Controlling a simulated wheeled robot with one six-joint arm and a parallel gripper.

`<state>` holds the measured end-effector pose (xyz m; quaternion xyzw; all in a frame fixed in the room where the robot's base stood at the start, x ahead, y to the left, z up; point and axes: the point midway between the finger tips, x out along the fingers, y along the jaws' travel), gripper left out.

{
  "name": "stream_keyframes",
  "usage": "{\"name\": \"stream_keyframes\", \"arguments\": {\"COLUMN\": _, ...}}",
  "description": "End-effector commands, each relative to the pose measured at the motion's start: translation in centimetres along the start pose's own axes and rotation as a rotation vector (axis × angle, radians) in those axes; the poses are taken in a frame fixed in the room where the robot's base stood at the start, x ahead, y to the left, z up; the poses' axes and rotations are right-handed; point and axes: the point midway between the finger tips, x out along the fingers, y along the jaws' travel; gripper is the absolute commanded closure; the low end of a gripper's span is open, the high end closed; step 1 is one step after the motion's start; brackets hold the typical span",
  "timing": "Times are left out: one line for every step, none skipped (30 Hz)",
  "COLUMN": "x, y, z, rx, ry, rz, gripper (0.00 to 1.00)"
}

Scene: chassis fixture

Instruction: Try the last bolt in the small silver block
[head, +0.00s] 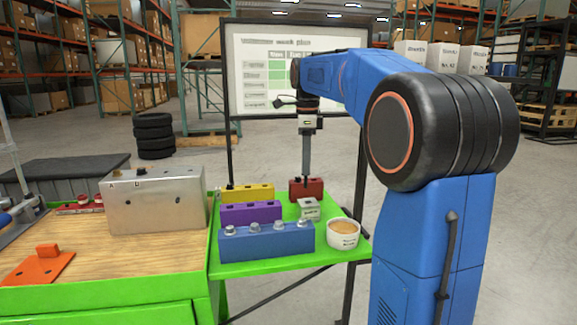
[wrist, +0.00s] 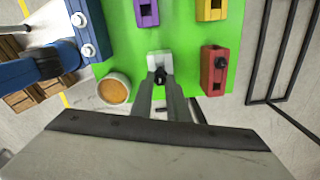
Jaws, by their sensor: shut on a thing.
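The small silver block (head: 309,209) stands on the green side shelf, between the red block and the white cup. In the wrist view the silver block (wrist: 158,58) lies just beyond my fingertips. My gripper (head: 306,194) points down at its rear edge in the head view. In the wrist view my gripper (wrist: 161,82) is shut on a small dark piece, seemingly a bolt (wrist: 160,74), which overlaps the block's near end. I cannot tell whether the bolt touches the block or sits in a hole. The bolt is hidden in the head view.
A blue block (head: 266,243) holds several silver bolts. Purple (head: 250,212), yellow (head: 247,192) and red (head: 319,188) blocks stand behind. A white cup (head: 343,234) with tan contents is at the front right of the shelf (head: 262,268). A metal box (head: 155,205) stands left.

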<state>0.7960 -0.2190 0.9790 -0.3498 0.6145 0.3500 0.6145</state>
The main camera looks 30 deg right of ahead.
Motion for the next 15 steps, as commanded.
{"name": "stream_keyframes", "arguments": {"x": -0.1, "y": -0.1, "z": -0.6, "rx": 0.012, "ry": 0.0, "rz": 0.0, "gripper": 1.0}}
{"name": "stream_keyframes", "arguments": {"x": -0.1, "y": -0.1, "z": -0.7, "rx": 0.017, "ry": 0.0, "rz": 0.0, "gripper": 1.0}}
{"name": "stream_keyframes", "arguments": {"x": -0.1, "y": -0.1, "z": -0.9, "rx": 0.021, "ry": 0.0, "rz": 0.0, "gripper": 1.0}}
{"name": "stream_keyframes", "arguments": {"x": 0.0, "y": -0.1, "z": -1.0, "rx": 0.023, "ry": 0.0, "rz": 0.0, "gripper": 1.0}}
{"name": "stream_keyframes", "arguments": {"x": 0.0, "y": -0.1, "z": -1.0, "rx": 0.024, "ry": 0.0, "rz": 0.0, "gripper": 1.0}}
{"name": "stream_keyframes", "arguments": {"x": 0.1, "y": -0.1, "z": -1.1, "rx": 0.024, "ry": 0.0, "rz": 0.0, "gripper": 1.0}}
{"name": "stream_keyframes", "arguments": {"x": 0.2, "y": -0.1, "z": -1.1, "rx": 0.024, "ry": 0.0, "rz": 0.0, "gripper": 1.0}}
{"name": "stream_keyframes", "arguments": {"x": 0.3, "y": -0.1, "z": -1.0, "rx": 0.024, "ry": 0.0, "rz": 0.001, "gripper": 1.0}}
{"name": "stream_keyframes", "arguments": {"x": 0.4, "y": -0.1, "z": -1.0, "rx": 0.024, "ry": 0.0, "rz": 0.001, "gripper": 1.0}}
{"name": "stream_keyframes", "arguments": {"x": 0.6, "y": -0.1, "z": -1.0, "rx": 0.024, "ry": 0.0, "rz": 0.001, "gripper": 1.0}}
{"name": "stream_keyframes", "arguments": {"x": 0.7, "y": -0.1, "z": -1.0, "rx": 0.024, "ry": 0.0, "rz": 0.001, "gripper": 1.0}}
{"name": "stream_keyframes", "arguments": {"x": 0.9, "y": -0.1, "z": -1.0, "rx": 0.024, "ry": 0.0, "rz": 0.002, "gripper": 1.0}}
{"name": "stream_keyframes", "arguments": {"x": 1.1, "y": -0.1, "z": -1.0, "rx": 0.024, "ry": 0.0, "rz": 0.001, "gripper": 1.0}}
{"name": "stream_keyframes", "arguments": {"x": 1.3, "y": -0.1, "z": -1.0, "rx": 0.024, "ry": 0.0, "rz": 0.001, "gripper": 1.0}}
{"name": "stream_keyframes", "arguments": {"x": 1.6, "y": -0.1, "z": -1.0, "rx": 0.023, "ry": 0.0, "rz": 0.001, "gripper": 1.0}}
